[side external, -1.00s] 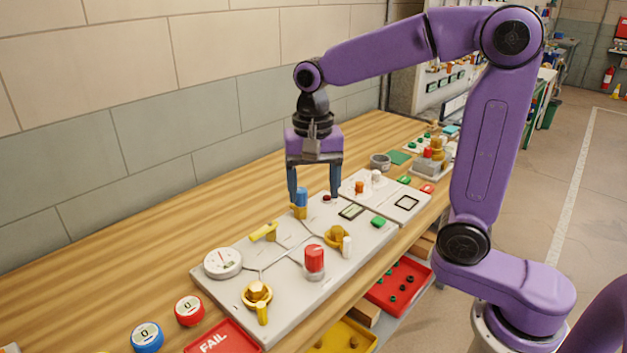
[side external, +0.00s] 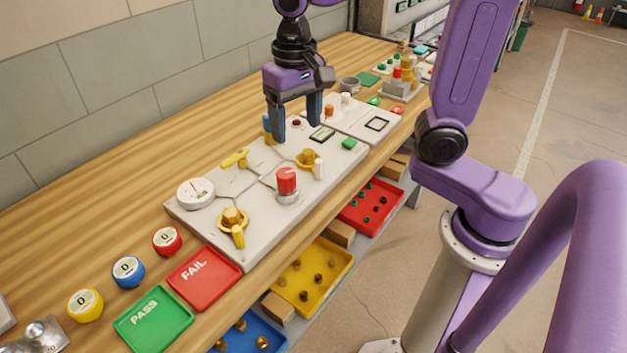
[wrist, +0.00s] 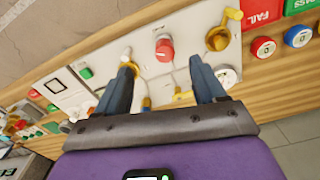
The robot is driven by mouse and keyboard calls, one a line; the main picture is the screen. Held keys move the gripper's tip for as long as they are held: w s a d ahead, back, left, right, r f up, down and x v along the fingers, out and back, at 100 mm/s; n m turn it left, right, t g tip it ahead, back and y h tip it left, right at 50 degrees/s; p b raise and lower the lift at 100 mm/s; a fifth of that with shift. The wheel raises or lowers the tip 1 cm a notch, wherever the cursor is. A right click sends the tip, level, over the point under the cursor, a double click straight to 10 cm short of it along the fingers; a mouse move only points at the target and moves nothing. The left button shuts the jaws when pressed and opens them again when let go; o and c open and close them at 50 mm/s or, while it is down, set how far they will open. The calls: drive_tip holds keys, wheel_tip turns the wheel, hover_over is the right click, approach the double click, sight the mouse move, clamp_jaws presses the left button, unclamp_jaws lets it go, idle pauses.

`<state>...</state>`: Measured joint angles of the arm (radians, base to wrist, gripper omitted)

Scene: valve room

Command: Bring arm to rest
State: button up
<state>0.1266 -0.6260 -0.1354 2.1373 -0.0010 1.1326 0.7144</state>
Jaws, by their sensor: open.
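My gripper (side external: 296,130) hangs fingers-down above the grey valve panel (side external: 255,207), open and with nothing between its fingers. In the side view its left finger partly covers a blue-topped brass fitting (side external: 267,124). In the wrist view my gripper (wrist: 162,72) has its two fingers spread over the panel (wrist: 190,48). The red knob (wrist: 164,49) shows beyond and between the fingertips there, and the red knob (side external: 287,181) stands upright on the panel in the side view. How far the fingertips are above the panel is hard to tell.
A gauge (side external: 196,193), brass valve (side external: 233,219) and yellow lever (side external: 235,158) stand on the panel. Red FAIL tray (side external: 205,295) and green PASS tray (side external: 172,337) lie in front. Open part bins (side external: 346,257) sit below the bench edge. Bare wood lies along the wall.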

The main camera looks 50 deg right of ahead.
drive_tip(key=s+d+f+n, duration=0.2)
drive_tip(key=s+n, duration=0.5)
drive_tip(key=s, duration=0.2)
drive_tip(key=s+d+f+n, duration=0.2)
drive_tip(key=s+f+n, duration=0.1)
drive_tip(key=s+n, duration=0.5)
drive_tip(key=shift+s+d+f, duration=0.25)
drive_tip(key=shift+s+d, duration=0.1)
drive_tip(key=shift+s, duration=0.35)
